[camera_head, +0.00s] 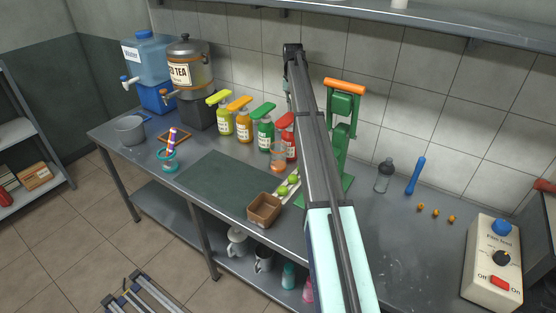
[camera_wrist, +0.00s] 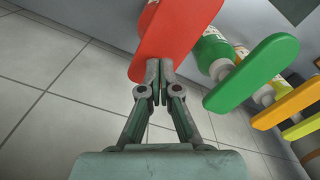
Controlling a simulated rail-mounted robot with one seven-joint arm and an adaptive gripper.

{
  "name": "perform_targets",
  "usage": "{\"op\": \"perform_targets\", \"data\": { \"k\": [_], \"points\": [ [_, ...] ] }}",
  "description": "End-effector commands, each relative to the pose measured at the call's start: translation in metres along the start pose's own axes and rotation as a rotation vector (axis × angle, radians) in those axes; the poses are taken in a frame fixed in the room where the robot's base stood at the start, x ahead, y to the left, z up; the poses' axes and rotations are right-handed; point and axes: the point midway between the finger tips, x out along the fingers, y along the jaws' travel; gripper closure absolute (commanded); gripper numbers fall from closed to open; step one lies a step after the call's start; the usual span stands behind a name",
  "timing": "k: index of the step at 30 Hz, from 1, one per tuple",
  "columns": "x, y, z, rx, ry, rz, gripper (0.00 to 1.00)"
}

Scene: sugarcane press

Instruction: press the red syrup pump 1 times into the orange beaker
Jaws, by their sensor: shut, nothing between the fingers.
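The red syrup pump bottle (camera_head: 291,146) stands at the right end of a row of syrup bottles, partly hidden behind my arm in the head view. The orange beaker (camera_head: 278,157) stands just in front of it, upright. In the wrist view the red pump head (camera_wrist: 172,38) fills the top middle. My gripper (camera_wrist: 159,68) is shut and empty, its fingertips overlapping the near end of the red pump head. I cannot tell whether they touch it. The orange beaker does not show in the wrist view.
Green (camera_head: 265,133), orange (camera_head: 243,124) and yellow (camera_head: 224,120) pump bottles stand left of the red one. A green press (camera_head: 342,125) stands to its right. A brown box (camera_head: 264,209) is in front. The dark mat (camera_head: 215,178) is clear.

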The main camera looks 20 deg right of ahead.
Motion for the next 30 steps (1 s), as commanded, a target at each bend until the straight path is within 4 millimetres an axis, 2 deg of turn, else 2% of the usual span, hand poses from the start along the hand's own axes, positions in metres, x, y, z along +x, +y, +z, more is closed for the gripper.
{"op": "perform_targets", "data": {
  "k": [8,30],
  "points": [
    [0.002,0.0,0.0,0.0,0.0,0.0,1.0],
    [0.025,0.0,0.0,0.0,0.0,0.0,1.0]
  ]
}}
